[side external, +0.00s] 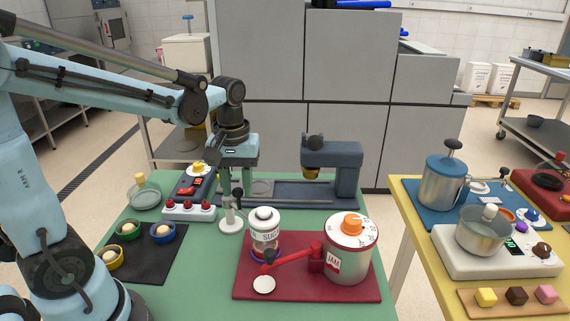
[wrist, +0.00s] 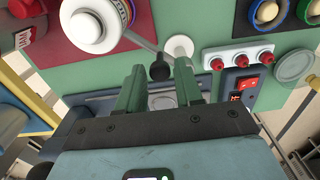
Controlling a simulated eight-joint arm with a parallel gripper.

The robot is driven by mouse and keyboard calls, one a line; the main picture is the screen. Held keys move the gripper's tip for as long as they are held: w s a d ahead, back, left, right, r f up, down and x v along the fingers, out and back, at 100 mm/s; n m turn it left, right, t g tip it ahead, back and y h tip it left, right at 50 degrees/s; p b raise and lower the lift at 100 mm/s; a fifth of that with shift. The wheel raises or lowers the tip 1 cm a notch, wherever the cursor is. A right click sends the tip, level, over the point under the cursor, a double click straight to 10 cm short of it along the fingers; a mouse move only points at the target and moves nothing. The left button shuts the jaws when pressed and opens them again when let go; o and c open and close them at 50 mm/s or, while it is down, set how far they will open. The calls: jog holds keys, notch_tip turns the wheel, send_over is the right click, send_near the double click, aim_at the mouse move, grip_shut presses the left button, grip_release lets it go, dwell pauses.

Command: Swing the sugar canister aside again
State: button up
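The sugar canister (side external: 265,233) is a clear jar with a white lid and a SUGAR label, upright at the left end of the red board (side external: 365,289). In the wrist view its white lid (wrist: 88,28) is at the top left. A thin grey rod runs from beside it toward a black knob (wrist: 160,71) near a white round base (wrist: 180,46). This stand (side external: 231,223) is left of the canister in the side view.
A JAM canister (side external: 348,262) with an orange knob stands right of the sugar canister. A red-button strip (side external: 189,209) and several small bowls are left. The green table is clear at front centre.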

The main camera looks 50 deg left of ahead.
grip_shut()
jog(key=shift+s+a+m, duration=0.35)
jog(key=shift+s+m, duration=0.3)
jog(key=shift+m, duration=1.4)
jog(key=shift+s+a+m, duration=0.4)
jog(key=shift+s+m, duration=0.3)
jog(key=shift+m, duration=1.3)
jog(key=shift+s+a+m, duration=0.35)
jog(key=shift+s+m, duration=0.3)
jog(key=shift+m, duration=1.4)
jog(key=shift+a, duration=0.1)
jog(key=shift+o, duration=1.7)
grip_release()
